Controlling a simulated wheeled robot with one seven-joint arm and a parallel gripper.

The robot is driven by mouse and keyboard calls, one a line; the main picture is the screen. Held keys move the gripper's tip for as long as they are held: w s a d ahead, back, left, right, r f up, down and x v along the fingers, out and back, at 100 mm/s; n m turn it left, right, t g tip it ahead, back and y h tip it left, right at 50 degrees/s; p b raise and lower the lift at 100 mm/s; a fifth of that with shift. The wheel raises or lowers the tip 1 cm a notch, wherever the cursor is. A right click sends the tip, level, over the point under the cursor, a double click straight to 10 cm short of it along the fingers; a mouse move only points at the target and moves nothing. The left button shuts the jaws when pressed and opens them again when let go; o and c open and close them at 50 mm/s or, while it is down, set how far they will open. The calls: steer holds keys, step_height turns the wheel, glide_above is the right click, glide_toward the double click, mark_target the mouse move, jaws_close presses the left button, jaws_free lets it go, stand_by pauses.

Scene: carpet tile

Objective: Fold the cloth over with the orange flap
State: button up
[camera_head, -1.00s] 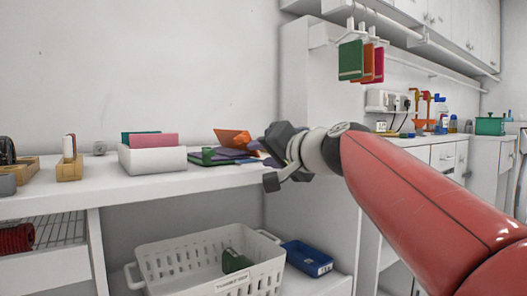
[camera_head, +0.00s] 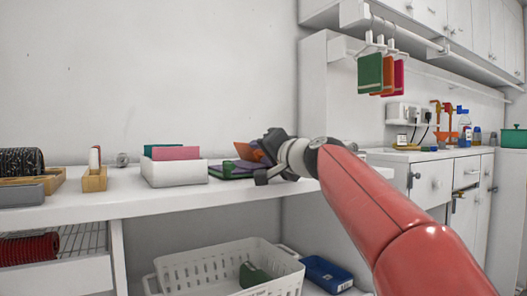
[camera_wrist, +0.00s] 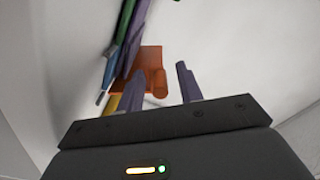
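The cloth (camera_head: 244,165) is a purple piece lying on the shelf top, with green beneath it. The orange flap (camera_head: 256,151) rises at its right side, partly hidden behind my gripper (camera_head: 263,158). In the wrist view the orange flap (camera_wrist: 150,62) shows beyond and between my fingertips, with a rolled-looking edge on its right. Purple cloth (camera_wrist: 133,40) and green layers run along the left, near the left finger. My gripper (camera_wrist: 157,72) is open, with a clear gap between its fingers. I cannot tell whether a finger touches the cloth.
A white box (camera_head: 175,174) with pink and green pieces stands left of the cloth on the shelf top (camera_head: 130,210). A white basket (camera_head: 215,268) and a blue tray (camera_head: 328,274) sit below. Green, orange and pink pieces (camera_head: 370,75) hang at upper right.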

steer(key=shift+r, duration=0.1)
jaws_close()
steer(key=shift+r, duration=0.1)
